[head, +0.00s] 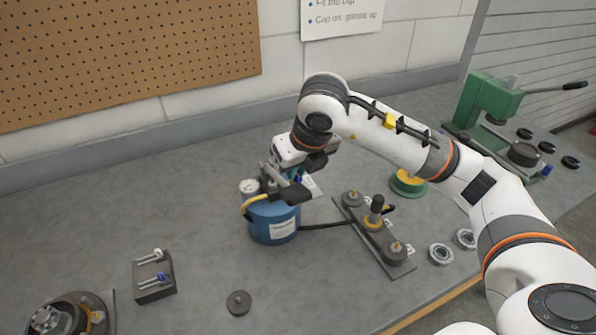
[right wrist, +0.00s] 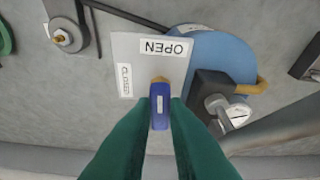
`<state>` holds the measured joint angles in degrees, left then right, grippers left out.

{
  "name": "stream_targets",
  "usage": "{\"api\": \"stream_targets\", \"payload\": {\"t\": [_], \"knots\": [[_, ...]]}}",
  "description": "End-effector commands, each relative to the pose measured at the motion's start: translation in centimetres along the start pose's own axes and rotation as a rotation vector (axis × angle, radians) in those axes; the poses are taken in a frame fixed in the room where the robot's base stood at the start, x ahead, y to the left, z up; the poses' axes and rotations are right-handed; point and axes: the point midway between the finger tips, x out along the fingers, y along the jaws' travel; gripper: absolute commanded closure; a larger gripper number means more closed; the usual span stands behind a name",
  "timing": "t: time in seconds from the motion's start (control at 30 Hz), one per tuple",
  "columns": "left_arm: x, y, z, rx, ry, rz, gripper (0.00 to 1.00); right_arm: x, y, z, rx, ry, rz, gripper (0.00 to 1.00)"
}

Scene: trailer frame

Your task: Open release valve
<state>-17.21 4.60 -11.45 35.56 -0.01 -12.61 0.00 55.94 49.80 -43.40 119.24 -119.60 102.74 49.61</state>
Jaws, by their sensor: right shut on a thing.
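A blue cylindrical pump body (head: 272,225) stands on the bench with a gauge, a black handle and a yellow hose on top. In the right wrist view, a light plate (right wrist: 130,55) beside the blue body (right wrist: 222,50) carries the labels OPEN and CLOSED. The release valve's blue lever (right wrist: 160,108) extends from a brass-coloured pivot toward my gripper, away from the OPEN label. My right gripper (right wrist: 160,118) is shut on this lever, one green finger on each side. In the head view, the right gripper (head: 298,177) is at the pump top, partly hidden. My left gripper is not visible.
A black hose runs right from the pump to a dark plate with fittings (head: 376,235). A green press (head: 490,110) stands at the back right. A small block with pins (head: 153,278) and a dark disc (head: 238,302) lie at the front left. The bench behind the pump is clear.

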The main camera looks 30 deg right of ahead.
Motion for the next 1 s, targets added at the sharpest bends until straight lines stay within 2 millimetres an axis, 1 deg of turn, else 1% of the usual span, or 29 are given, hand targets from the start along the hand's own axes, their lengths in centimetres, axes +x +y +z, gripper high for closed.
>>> {"api": "stream_targets", "payload": {"t": [0.3,0.73,0.77,0.8,0.87,0.9,1.0], "knots": [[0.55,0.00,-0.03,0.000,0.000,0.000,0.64,-0.14,-0.02,-0.18,0.081,0.006,0.033,1.00],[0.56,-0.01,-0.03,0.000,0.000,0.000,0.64,-0.19,-0.03,-0.22,0.089,0.007,0.036,1.00],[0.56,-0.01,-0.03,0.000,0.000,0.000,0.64,-0.19,-0.02,-0.22,0.089,0.007,0.036,0.85],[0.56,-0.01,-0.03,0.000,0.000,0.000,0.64,-0.20,-0.02,-0.22,0.089,0.007,0.036,0.78],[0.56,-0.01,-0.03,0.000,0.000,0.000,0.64,-0.17,-0.03,-0.19,0.088,0.006,0.036,0.68],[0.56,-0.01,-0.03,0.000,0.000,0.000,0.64,-0.15,-0.04,-0.17,0.088,0.005,0.036,0.65],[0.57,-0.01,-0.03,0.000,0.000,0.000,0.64,-0.10,-0.06,-0.12,0.087,0.003,0.036,0.65]]}}
